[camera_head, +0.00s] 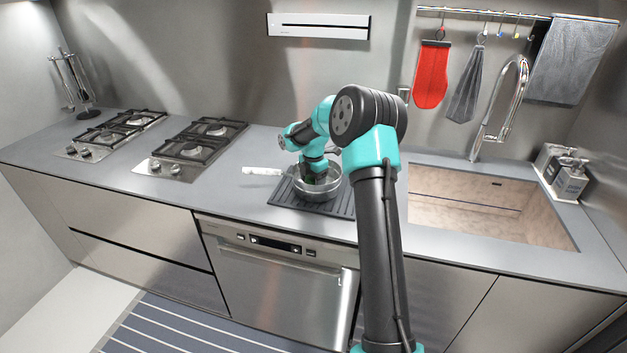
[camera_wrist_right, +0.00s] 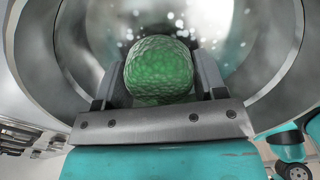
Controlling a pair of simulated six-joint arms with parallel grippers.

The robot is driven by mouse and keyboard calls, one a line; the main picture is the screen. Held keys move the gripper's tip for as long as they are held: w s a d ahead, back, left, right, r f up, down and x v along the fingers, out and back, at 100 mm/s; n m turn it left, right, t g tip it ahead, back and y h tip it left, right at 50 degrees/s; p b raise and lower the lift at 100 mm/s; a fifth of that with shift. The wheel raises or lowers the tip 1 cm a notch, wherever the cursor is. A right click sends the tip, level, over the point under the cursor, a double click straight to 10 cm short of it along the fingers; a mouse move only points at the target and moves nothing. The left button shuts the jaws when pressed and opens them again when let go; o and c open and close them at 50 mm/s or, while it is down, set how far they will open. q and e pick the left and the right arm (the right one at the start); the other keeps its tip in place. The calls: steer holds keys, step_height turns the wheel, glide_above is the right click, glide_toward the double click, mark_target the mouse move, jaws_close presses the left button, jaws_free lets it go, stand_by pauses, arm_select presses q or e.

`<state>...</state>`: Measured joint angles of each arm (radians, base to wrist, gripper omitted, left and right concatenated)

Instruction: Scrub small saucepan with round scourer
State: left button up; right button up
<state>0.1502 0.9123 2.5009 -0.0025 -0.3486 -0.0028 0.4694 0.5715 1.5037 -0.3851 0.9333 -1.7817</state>
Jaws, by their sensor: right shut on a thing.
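The small saucepan (camera_head: 318,190) is a shiny metal pan standing on a dark ribbed mat (camera_head: 284,194) on the counter. Its pale handle (camera_head: 262,171) points left. My right gripper (camera_head: 315,174) reaches down into the pan. In the right wrist view, the round green scourer (camera_wrist_right: 158,72) sits between the two fingers of my right gripper (camera_wrist_right: 158,85), which is shut on it. The metal inner wall of the pan (camera_wrist_right: 45,60) surrounds them. White specks show on the pan's inside beyond the scourer. Whether the scourer touches the pan is unclear. My left gripper does not show.
A sink (camera_head: 480,208) with a tall tap (camera_head: 513,95) lies to the right. Soap bottles (camera_head: 568,177) stand at the right corner. Two gas hobs (camera_head: 190,150) are on the left. A red mitt (camera_head: 431,75) and cloths hang from a rail. The counter between hob and mat is mostly free.

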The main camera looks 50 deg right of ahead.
steer(key=shift+s+a+f, duration=0.15)
steer(key=shift+s+a, duration=0.05)
steer(key=shift+a, duration=0.2)
steer(key=shift+s, duration=0.1)
steer(key=shift+s+a, duration=0.15)
steer(key=shift+s, duration=0.4)
steer(key=shift+s+d, duration=0.4)
steer(key=shift+d, duration=0.05)
steer(key=shift+d, duration=0.15)
